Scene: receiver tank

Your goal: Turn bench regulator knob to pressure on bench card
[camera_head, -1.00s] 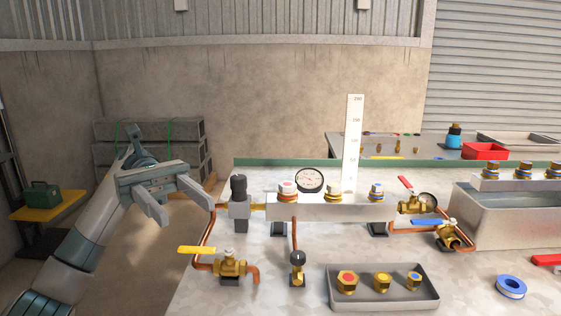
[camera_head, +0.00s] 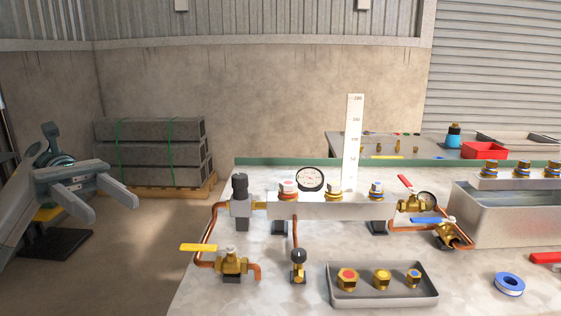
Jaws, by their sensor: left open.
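The bench regulator (camera_head: 240,208) is a grey block with a black knob (camera_head: 240,186) on top, at the left end of the grey manifold (camera_head: 325,210). A round white dial gauge (camera_head: 310,179) stands behind the manifold; its reading is too small to tell. A tall white card (camera_head: 353,143) with a printed scale stands upright behind it; any marked pressure on it is not clear. My left gripper (camera_head: 115,206) is open and empty, well to the left of the knob and off the bench. My right gripper is not in view.
A yellow-handled valve (camera_head: 231,263) and copper pipe stand in front of the regulator. A grey tray (camera_head: 384,290) of brass fittings lies at the front. Red- and blue-handled valves and a metal tank (camera_head: 508,212) are at the right. Concrete blocks (camera_head: 155,155) stand behind left.

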